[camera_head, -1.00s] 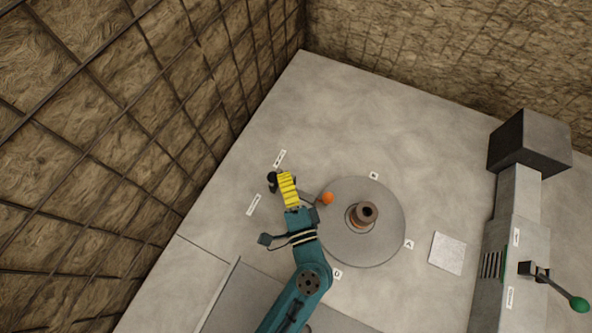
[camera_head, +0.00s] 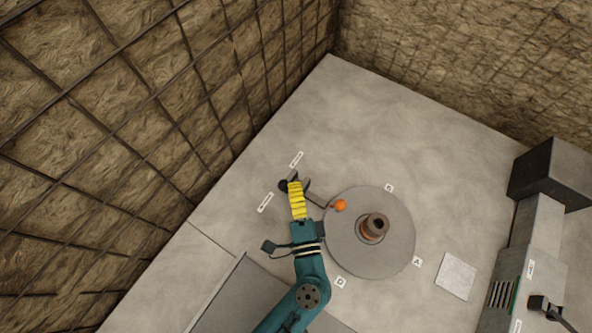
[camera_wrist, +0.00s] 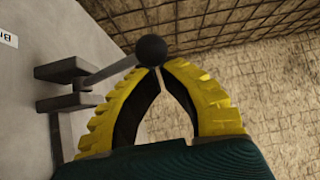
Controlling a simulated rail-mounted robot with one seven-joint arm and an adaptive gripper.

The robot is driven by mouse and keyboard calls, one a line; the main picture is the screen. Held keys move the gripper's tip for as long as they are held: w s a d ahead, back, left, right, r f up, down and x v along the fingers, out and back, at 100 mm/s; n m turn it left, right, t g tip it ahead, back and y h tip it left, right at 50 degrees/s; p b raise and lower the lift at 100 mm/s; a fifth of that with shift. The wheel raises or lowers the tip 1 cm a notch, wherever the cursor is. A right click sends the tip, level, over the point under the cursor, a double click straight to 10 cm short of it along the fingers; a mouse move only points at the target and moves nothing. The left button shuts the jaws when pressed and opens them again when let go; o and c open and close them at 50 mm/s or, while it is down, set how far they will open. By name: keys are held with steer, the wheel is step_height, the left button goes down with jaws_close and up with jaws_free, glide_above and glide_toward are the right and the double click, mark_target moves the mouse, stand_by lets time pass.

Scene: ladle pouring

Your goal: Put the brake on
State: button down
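The brake lever shows in the wrist view as a metal arm ending in a black ball knob (camera_wrist: 151,50), on a grey bracket (camera_wrist: 66,85). A partly cut-off label beginning "Br" (camera_wrist: 7,40) is beside it. In the head view the knob (camera_head: 284,185) is small and dark at the left of my gripper's tip. My yellow gripper (camera_head: 294,182) is over the bracket. In the wrist view its fingers (camera_wrist: 161,68) come together at the tips, leaving a lens-shaped gap lower down. The knob overlaps the tips and hides part of them. It does not sit in the gap.
A round grey turntable (camera_head: 395,255) with a brown post (camera_head: 375,228) stands to the right. An orange ball (camera_head: 340,205) on a dark rod is at its left edge. A pale square plate (camera_head: 455,276) and a grey machine (camera_head: 538,235) are further right. Meshed rock walls rise behind and left.

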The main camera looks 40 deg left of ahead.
steer(key=s+d+f+p, duration=0.1)
steer(key=d+f+p, duration=0.1)
steer(key=d, duration=0.7)
steer(key=shift+s+p, duration=0.15)
steer(key=shift+p, duration=0.15)
stand_by(0.3)
